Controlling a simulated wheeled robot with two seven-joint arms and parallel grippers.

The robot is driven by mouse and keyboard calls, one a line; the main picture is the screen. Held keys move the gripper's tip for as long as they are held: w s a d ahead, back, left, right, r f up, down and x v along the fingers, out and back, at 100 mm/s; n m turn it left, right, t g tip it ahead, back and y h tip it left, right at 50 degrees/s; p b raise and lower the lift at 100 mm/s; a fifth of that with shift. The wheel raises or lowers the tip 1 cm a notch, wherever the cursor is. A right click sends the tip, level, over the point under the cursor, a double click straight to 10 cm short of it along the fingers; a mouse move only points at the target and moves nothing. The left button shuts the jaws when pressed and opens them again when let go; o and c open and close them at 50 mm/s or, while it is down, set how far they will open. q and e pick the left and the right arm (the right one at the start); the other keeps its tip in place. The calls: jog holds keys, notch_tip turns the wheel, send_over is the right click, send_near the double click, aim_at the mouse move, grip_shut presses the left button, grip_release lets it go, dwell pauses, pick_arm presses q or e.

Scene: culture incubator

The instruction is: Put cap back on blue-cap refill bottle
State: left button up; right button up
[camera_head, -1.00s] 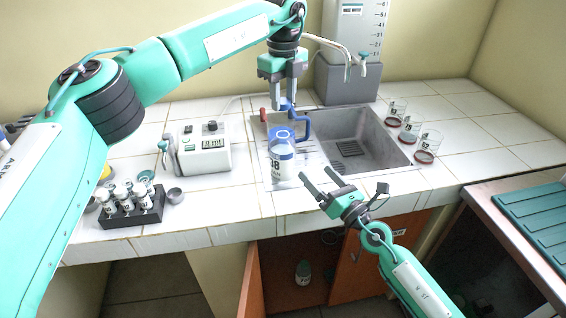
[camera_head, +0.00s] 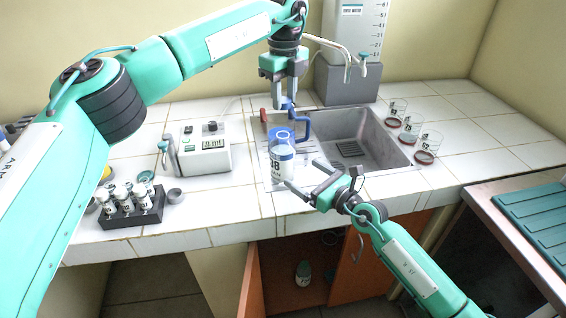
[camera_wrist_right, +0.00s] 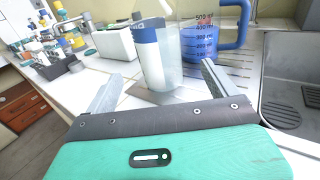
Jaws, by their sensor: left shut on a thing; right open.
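The refill bottle (camera_head: 282,169), white and clear with a blue band and dark lettering, stands upright at the sink's left front. In the right wrist view the bottle (camera_wrist_right: 155,62) stands between the finger lines, its top cut off. My left gripper (camera_head: 284,98) is shut above and behind the bottle, on a small blue thing that looks like the cap (camera_head: 287,104); the fingers partly hide it. My right gripper (camera_head: 302,173) is open, just right of the bottle, its fingers pointing toward it without clear contact.
A blue-handled measuring jug (camera_head: 305,125) stands close behind the bottle. The sink basin (camera_head: 365,135) is to the right. A pump box (camera_head: 204,150) and a vial rack (camera_head: 132,214) stand left.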

jog(key=x, duration=0.9)
jog(key=shift+w+a, duration=0.25)
jog(key=shift+a, duration=0.05)
jog(key=c, duration=1.5)
pick_arm(q)
send_over(284, 135)
jog(key=shift+f, duration=2.5)
jog(key=shift+s, duration=0.1)
jog(key=shift+f, duration=0.9)
jog(key=shift+f, duration=0.55)
